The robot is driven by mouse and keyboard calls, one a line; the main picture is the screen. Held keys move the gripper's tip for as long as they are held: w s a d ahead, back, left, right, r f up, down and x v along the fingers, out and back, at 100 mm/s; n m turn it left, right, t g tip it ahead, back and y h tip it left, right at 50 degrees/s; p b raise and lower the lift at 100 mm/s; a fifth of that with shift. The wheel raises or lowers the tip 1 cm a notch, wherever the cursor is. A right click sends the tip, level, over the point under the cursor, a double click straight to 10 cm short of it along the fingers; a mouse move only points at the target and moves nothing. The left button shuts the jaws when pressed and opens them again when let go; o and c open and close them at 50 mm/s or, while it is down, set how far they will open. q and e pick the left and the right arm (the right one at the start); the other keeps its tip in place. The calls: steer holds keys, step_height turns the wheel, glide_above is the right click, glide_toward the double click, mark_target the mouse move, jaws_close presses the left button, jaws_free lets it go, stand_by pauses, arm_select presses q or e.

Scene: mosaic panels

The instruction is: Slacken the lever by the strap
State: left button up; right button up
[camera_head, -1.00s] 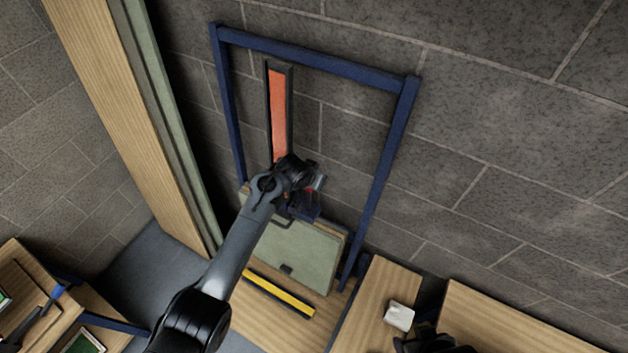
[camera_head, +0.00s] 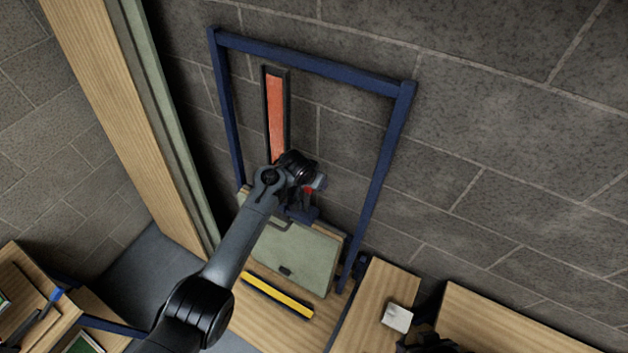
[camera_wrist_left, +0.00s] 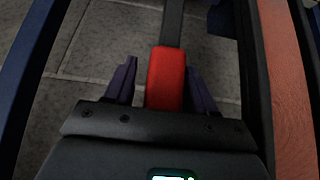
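The lever has a red handle (camera_wrist_left: 166,85) on a dark shaft (camera_wrist_left: 171,22) in the left wrist view; in the head view only a bit of red (camera_head: 309,191) shows beside my wrist. The orange-red strap (camera_head: 277,115) lies in a black upright channel on the wall; it also shows at the right of the left wrist view (camera_wrist_left: 285,90). My left gripper (camera_wrist_left: 160,66) is open, with a purple finger on each side of the handle. A gap shows at the left finger; the right one is very close to the handle. My arm hides the strap's lower end in the head view.
A blue frame (camera_head: 312,62) surrounds the strap. Below stand a grey-green panel (camera_head: 305,258) and a yellow bar (camera_head: 277,294). A white block (camera_head: 397,317) sits on a wooden top at right. A dark shape is cut off at the bottom edge.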

arm_select(q)
steer(key=shift+r, duration=0.15)
steer(key=shift+s+a+r, duration=0.1)
steer(key=shift+s+r, duration=0.2)
steer(key=shift+r, duration=0.15)
steer(key=v, duration=0.9)
steer(key=shift+r, duration=0.2)
steer(key=shift+s, duration=0.15)
